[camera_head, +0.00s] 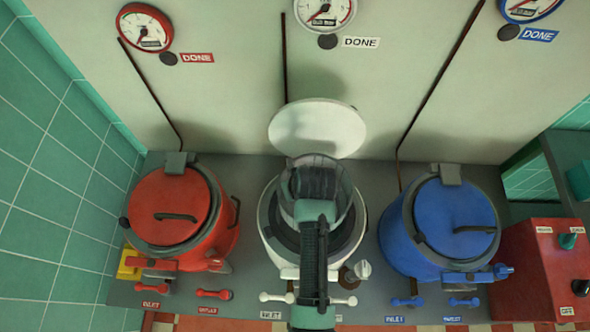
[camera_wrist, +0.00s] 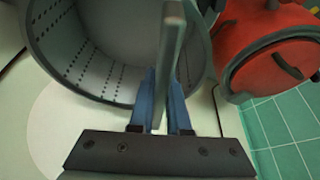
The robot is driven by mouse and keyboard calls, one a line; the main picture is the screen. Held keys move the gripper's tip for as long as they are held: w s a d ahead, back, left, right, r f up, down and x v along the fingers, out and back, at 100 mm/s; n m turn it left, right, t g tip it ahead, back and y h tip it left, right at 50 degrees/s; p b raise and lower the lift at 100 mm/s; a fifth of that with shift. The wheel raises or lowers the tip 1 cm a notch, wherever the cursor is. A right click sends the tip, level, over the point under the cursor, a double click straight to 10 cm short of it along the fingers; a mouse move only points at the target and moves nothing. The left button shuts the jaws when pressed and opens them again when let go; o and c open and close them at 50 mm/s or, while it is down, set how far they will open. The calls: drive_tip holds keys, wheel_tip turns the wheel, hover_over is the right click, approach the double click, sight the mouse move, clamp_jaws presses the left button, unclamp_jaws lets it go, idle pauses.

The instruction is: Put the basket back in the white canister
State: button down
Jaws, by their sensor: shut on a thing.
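The white canister (camera_head: 265,222) stands in the middle of the head view, with its round white lid (camera_head: 318,125) open and tipped back towards the wall. The basket (camera_head: 343,195) is a grey, round vessel, seen above the canister's mouth. In the wrist view the basket (camera_wrist: 95,60) shows its inside and rows of small holes. My gripper (camera_head: 315,205) is over the canister. In the wrist view its blue fingers (camera_wrist: 160,90) are shut on the basket's upright-looking handle bar (camera_wrist: 170,50). My arm hides part of the canister's mouth, so the gap between basket and canister cannot be told.
A red canister (camera_head: 168,210) with a shut lid stands to the left, a blue canister (camera_head: 455,218) with a shut lid to the right. A red control box (camera_head: 545,265) is at the far right. Small valve handles line the front. Gauges hang on the back wall.

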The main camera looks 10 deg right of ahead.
drive_tip(key=shift+s+f+b, duration=0.2)
drive_tip(key=shift+f+b, duration=0.1)
drive_tip(key=shift+b, duration=0.1)
drive_tip(key=shift+f+b, duration=0.35)
wheel_tip(320, 180, down, 20)
drive_tip(key=b, duration=1.8)
drive_tip(key=shift+f, duration=0.2)
drive_tip(key=shift+w+f+b, duration=0.1)
drive_tip(key=shift+f+b, duration=0.35)
drive_tip(key=shift+f, duration=0.3)
drive_tip(key=c, duration=0.8)
unclamp_jaws()
drive_tip(key=shift+f, duration=0.1)
